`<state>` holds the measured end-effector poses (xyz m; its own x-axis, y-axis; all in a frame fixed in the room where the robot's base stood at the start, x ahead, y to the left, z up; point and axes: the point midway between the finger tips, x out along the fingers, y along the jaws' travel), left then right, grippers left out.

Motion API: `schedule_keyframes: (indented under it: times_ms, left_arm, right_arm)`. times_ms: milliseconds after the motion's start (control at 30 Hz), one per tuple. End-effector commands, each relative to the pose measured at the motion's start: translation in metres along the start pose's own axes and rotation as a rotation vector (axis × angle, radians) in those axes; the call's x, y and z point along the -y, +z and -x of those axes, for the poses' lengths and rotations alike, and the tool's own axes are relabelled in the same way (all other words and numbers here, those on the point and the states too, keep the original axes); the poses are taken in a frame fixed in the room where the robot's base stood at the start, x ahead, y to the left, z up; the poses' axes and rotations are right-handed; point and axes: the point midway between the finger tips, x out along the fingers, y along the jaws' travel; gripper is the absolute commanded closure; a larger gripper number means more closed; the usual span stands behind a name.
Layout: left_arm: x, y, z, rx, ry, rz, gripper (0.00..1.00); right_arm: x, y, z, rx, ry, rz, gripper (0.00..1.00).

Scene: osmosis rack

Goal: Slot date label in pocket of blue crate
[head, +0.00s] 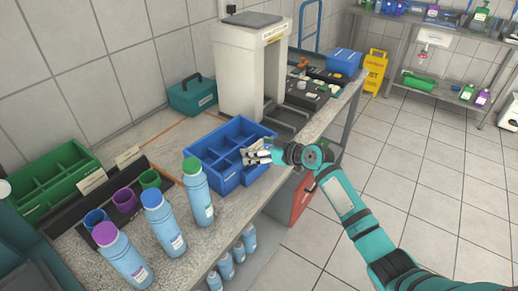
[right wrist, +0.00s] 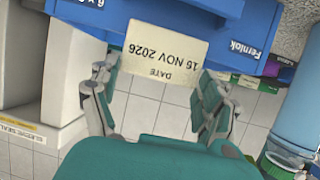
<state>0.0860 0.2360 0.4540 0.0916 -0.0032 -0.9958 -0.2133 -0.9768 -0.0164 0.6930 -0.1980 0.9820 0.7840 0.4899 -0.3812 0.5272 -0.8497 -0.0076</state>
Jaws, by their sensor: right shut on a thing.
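The blue crate (head: 225,180) is an open, divided crate on the grey counter. Its blue wall also fills the top of the right wrist view (right wrist: 230,38), with "Fernlok" lettering. My right gripper (head: 258,155) is at the crate's right side in the head view, shut on the date label. In the right wrist view, the date label (right wrist: 166,52) is a cream card reading "DATE 16 NOV 2026", upside down between the fingers (right wrist: 155,82). It overlaps the crate wall there. The pocket is not clearly visible, and I cannot tell whether the label touches it. My left gripper is not in view.
Blue bottles with green (head: 197,193), blue (head: 162,220) and purple (head: 120,252) caps stand left of the crate. A green divided crate (head: 50,178) is at far left. A white machine (head: 250,75) stands behind. The counter's front edge is below my right arm.

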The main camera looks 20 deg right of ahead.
Motion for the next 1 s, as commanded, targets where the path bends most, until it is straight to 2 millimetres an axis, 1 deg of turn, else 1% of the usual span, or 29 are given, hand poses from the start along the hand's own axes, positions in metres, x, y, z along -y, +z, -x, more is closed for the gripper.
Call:
schedule_keyframes:
  times_ms: [333,1000]
  left_arm:
    - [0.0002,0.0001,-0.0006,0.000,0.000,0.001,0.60]
    - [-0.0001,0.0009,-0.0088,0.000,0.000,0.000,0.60]
  right_arm:
    - [-0.0002,0.0002,-0.0001,-0.001,0.001,0.001,0.48]
    - [-0.0004,0.0074,-0.0030,-0.001,0.001,0.001,0.48]
